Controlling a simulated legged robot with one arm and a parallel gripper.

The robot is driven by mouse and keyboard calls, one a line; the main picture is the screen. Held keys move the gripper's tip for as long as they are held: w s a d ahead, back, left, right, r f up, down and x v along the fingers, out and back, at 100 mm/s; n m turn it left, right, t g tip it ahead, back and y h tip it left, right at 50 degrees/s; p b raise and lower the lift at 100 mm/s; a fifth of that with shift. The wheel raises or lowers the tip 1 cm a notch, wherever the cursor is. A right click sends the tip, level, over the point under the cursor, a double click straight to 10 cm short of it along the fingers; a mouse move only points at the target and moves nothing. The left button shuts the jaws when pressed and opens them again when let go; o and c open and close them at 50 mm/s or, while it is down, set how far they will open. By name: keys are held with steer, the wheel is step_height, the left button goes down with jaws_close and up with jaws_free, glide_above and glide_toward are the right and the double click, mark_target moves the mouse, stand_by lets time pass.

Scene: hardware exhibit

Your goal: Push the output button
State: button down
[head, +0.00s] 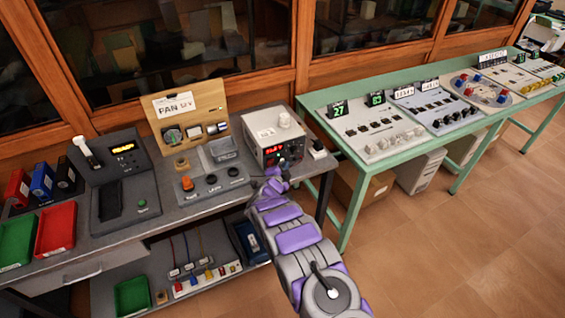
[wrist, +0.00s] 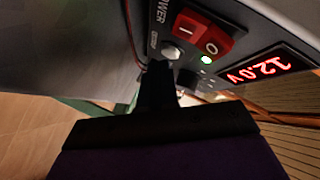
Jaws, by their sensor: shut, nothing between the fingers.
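The power supply (head: 270,133) is a pale box with a red lit display at the back of the grey bench. In the wrist view its front panel shows tilted, with a red rocker switch (wrist: 203,32), a pale round button (wrist: 172,51), a lit green light (wrist: 206,60) and a red display (wrist: 258,69) reading 12.0V. The small print by the round button is too small to read. My gripper (wrist: 160,72) is shut and empty, its tip just below the round button in the picture. I cannot tell if they touch. In the head view my gripper (head: 277,172) is before the panel.
A black device (head: 115,170) and green and red trays (head: 56,228) stand farther left. A green table (head: 345,150) with control panels is on the right.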

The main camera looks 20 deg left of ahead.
steer(key=shift+w+a, duration=0.2)
steer(key=shift+a, duration=0.05)
stand_by(0.4)
steer(key=shift+s+d+r, duration=0.1)
steer(key=shift+d, duration=0.05)
steer(key=shift+s+d+p, duration=0.2)
steer(key=shift+d+p, duration=0.05)
steer(key=shift+p, duration=0.1)
steer(key=shift+s, duration=0.1)
steer(key=shift+s+d+p, duration=0.6)
steer(key=shift+d, duration=0.3)
steer(key=shift+s+d+p, duration=0.75)
steer(key=shift+s+d, duration=0.55)
steer(key=shift+d, duration=0.15)
